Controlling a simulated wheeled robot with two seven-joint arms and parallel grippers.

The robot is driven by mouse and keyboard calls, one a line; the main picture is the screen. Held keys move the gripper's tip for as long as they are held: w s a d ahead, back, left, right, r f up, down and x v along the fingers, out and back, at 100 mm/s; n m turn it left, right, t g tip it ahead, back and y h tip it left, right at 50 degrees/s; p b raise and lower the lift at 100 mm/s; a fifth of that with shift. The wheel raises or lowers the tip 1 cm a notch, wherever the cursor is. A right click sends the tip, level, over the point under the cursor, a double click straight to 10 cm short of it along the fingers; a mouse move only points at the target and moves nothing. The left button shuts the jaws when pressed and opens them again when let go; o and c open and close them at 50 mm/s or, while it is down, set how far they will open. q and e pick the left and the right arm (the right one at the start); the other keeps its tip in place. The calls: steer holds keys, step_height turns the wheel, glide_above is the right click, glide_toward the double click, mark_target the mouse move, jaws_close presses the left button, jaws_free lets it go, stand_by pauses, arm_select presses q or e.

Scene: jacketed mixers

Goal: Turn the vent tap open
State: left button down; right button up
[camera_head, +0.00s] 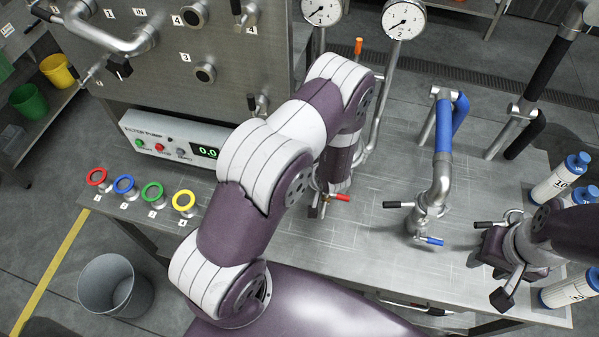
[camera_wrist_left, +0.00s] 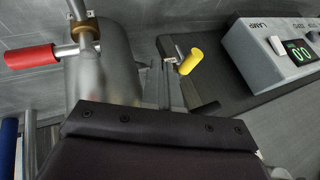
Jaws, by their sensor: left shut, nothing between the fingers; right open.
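Several small taps show, and I cannot tell by label which is the vent tap. In the left wrist view a red handle (camera_wrist_left: 30,57) sits on a brass-necked fitting beside a steel cylinder (camera_wrist_left: 105,70). A yellow handle (camera_wrist_left: 190,61) stands just beyond my left gripper (camera_wrist_left: 166,88), which is shut and empty; I see no clear contact. In the head view my left arm hides that gripper; a red handle (camera_head: 341,197) shows beside its wrist. A blue handle (camera_head: 430,240) sits on the middle pipe's foot. My right gripper (camera_head: 492,262) is open at the right of the bench.
The control box (camera_head: 170,140) with a green display stands at the back left. Four coloured rings line the left bench edge, including a yellow one (camera_head: 184,203). Filter cartridges (camera_head: 560,178) stand at the right. A blue-sleeved pipe (camera_head: 444,125) rises mid-bench. Bare bench (camera_head: 345,255) lies in front.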

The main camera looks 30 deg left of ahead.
arm_select(q)
steer(key=a, duration=0.2)
steer(key=shift+s+a+f+p, duration=0.15)
steer(key=shift+a+p, duration=0.15)
steer(key=shift+a, duration=0.05)
arm_select(e)
steer(key=shift+a+r, duration=0.1)
steer(key=shift+r, duration=0.5)
arm_select(q)
steer(key=shift+a, duration=0.15)
arm_select(e)
steer(key=shift+s+a, duration=0.1)
steer(key=shift+a, duration=0.1)
arm_select(q)
steer(key=shift+s, duration=0.1)
arm_select(e)
steer(key=shift+f, duration=0.1)
